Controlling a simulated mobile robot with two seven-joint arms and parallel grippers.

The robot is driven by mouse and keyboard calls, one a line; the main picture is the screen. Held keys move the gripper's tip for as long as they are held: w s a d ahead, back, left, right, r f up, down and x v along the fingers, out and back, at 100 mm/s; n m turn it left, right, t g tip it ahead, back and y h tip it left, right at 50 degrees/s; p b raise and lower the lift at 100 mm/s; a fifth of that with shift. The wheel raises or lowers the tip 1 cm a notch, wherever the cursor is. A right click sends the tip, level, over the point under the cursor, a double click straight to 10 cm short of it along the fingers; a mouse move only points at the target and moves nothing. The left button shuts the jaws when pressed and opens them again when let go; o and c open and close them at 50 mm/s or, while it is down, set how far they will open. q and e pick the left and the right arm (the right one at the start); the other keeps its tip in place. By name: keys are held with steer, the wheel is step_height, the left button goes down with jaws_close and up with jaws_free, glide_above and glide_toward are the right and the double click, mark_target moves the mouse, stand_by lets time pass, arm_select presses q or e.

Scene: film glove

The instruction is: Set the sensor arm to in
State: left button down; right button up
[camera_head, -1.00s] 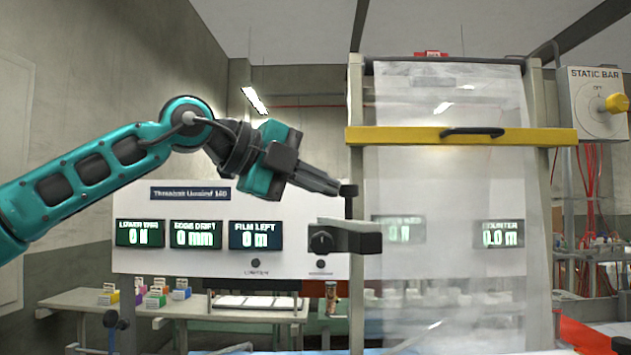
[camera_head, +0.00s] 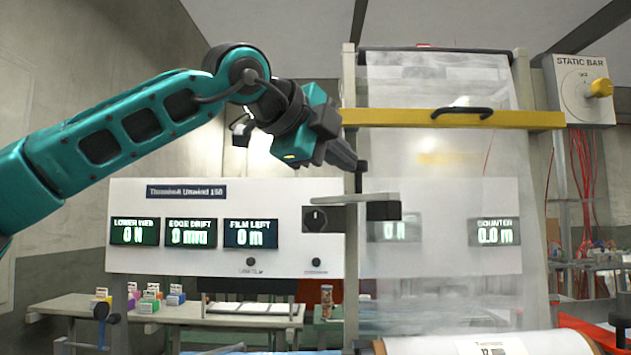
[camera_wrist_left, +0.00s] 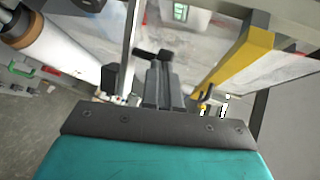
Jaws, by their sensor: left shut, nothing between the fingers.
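The sensor arm (camera_head: 378,210) is a grey bar reaching right from a dark block (camera_head: 322,219) on the white panel, across the left edge of the film. A black knob (camera_head: 362,168) stands up near its middle. My left gripper (camera_head: 357,165) is shut and empty, with its tips at the knob; I cannot tell whether they touch it. In the left wrist view my shut fingers (camera_wrist_left: 158,78) point at a dark piece (camera_wrist_left: 150,54) just beyond the tips. My right gripper is not in view.
Clear film (camera_head: 440,240) hangs behind the sensor arm. A yellow bar (camera_head: 390,118) with a black handle crosses it above the gripper. A static bar dial (camera_head: 578,90) is at upper right. A film roll (camera_head: 450,345) lies below. A bench (camera_head: 65,304) with small boxes stands at left.

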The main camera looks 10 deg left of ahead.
arm_select(q)
steer(key=w+d+n+y+b, duration=0.1)
steer(key=n+y, duration=0.1)
steer(key=w+d+n+t+y+b, duration=0.1)
steer(key=d+y, duration=0.1)
steer(key=shift+w+d+f+n+t+b, duration=0.2)
steer(key=shift+d+n+t+b, duration=0.1)
steer(key=shift+n+b, duration=0.1)
steer(key=w+d+n+y+p, duration=0.1)
steer(key=w+d+y+p, duration=0.1)
steer(key=w, duration=0.4)
steer(key=shift+d+r+n+y, duration=0.2)
steer(key=shift+r+n+y, duration=0.1)
steer(key=shift+n, duration=0.1)
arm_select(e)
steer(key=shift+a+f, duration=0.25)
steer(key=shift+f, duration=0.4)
arm_select(q)
steer(key=shift+f, duration=0.1)
steer(key=shift+s, duration=0.1)
